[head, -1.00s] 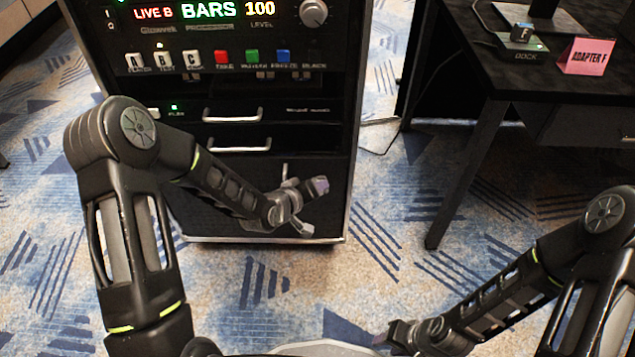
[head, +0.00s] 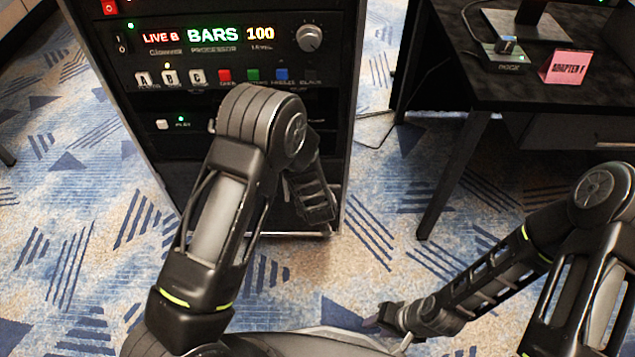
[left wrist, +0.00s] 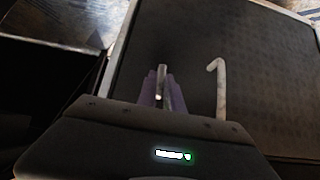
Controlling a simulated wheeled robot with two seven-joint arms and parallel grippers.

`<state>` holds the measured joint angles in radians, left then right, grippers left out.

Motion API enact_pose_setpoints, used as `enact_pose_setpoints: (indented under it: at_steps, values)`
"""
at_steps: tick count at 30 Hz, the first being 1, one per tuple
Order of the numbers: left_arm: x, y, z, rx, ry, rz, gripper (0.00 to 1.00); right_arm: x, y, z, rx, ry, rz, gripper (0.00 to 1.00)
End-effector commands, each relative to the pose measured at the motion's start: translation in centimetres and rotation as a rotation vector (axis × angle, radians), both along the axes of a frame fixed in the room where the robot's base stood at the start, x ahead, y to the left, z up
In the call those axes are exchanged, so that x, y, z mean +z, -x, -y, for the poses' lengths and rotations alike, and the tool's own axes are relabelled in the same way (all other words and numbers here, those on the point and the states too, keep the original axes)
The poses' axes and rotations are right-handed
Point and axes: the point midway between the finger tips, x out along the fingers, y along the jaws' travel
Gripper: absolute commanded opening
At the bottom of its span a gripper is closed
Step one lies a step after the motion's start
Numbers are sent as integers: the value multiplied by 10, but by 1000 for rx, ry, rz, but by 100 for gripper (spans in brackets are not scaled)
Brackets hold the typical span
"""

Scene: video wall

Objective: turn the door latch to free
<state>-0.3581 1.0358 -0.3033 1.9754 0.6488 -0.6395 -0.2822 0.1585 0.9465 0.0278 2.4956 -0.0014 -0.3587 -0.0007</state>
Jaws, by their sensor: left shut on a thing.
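In the left wrist view the door latch (left wrist: 162,75) is a slim metal bar on the dark door (left wrist: 270,85). The purple fingers of my left gripper (left wrist: 161,92) are shut on the latch, one finger on each side. A pale handle with a bent end (left wrist: 221,85) stands on the door to the right of the gripper, apart from it. In the head view my left forearm hides the latch and the left gripper. My right gripper (head: 387,320) is low in the head view, away from the rack; its finger gap is too small to judge.
The rack (head: 347,130) carries a lit control panel (head: 210,55) with buttons and a knob above the door. A dark desk (head: 480,85) with a dock (head: 505,55) and a pink card (head: 563,68) stands at the right. Patterned carpet lies open in front.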

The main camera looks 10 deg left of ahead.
Motion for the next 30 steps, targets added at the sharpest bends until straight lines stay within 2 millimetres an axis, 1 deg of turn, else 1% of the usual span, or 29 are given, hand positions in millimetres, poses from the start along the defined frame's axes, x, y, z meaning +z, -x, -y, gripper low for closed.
enact_pose_setpoints:
  at_steps: [3,14,15,22,30]
  values:
    - [1,-1,0,-1,-15,-2,0,3,0,0,0,0,0,36]
    - [0,-1,0,0,-17,-1,0,2,0,0,0,0,1,36]
    - [0,-1,0,0,-17,-1,14,2,0,0,0,0,1,36]
    - [0,-1,0,1,-16,-3,33,2,0,0,0,0,1,36]
    - [1,0,0,1,-16,-3,33,3,0,0,0,0,1,36]
